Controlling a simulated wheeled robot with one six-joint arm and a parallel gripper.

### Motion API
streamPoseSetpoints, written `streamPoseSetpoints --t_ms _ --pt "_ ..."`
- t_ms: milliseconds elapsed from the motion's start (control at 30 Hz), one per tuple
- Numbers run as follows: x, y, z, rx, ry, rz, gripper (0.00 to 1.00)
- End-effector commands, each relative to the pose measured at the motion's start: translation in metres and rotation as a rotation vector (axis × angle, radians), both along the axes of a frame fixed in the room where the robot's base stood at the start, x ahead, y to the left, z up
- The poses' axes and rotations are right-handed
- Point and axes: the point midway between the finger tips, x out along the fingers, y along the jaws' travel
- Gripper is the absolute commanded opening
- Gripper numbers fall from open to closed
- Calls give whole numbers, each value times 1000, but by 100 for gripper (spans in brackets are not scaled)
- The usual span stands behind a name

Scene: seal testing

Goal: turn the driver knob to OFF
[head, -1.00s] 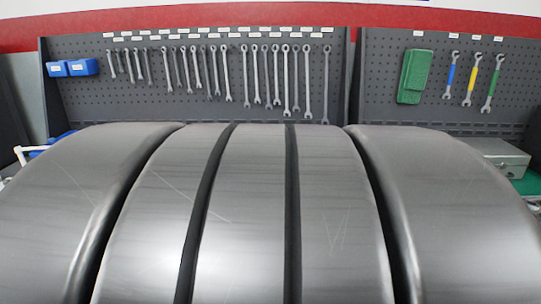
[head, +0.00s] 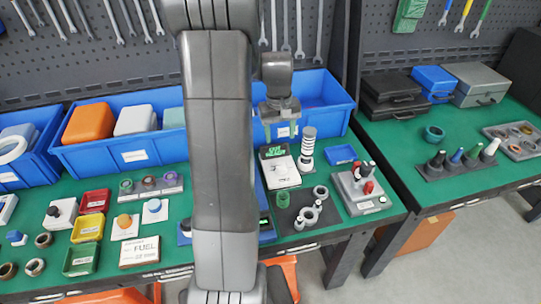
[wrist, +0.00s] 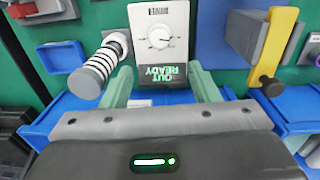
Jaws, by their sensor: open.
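The driver is a white box with a dark panel, standing on the green bench in the head view (head: 282,170). In the wrist view its round white knob (wrist: 160,37) sits on the white face, with a dial scale around it too small to read. The panel (wrist: 163,74) shows green letters reading "OUT READY", upside down in this view. My gripper (wrist: 161,71) is open and empty, its two pale green fingers spread on either side of the panel and apart from the knob. In the head view my gripper (head: 280,131) hangs above and behind the driver.
A black-and-white ringed cylinder (head: 308,146) stands close beside the driver; it shows left of it in the wrist view (wrist: 101,62). Blue bins (head: 325,92) line the back. A grey block with red and black posts (head: 361,188) stands to the right. My arm hides the bench's middle.

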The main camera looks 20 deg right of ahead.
Motion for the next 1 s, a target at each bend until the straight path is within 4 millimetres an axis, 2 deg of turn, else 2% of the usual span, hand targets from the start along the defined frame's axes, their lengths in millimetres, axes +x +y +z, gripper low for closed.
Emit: streamPoseSetpoints --t_ms 167,400,600,800,1000 --pt "-2 -1 -28 2 6 0 55" --pt "-2 -3 -78 1 6 1 55" --pt "-2 -4 -110 0 4 1 55" --pt "-1 -5 -128 0 2 0 55" --pt "-1 -5 -132 -1 0 0 55"
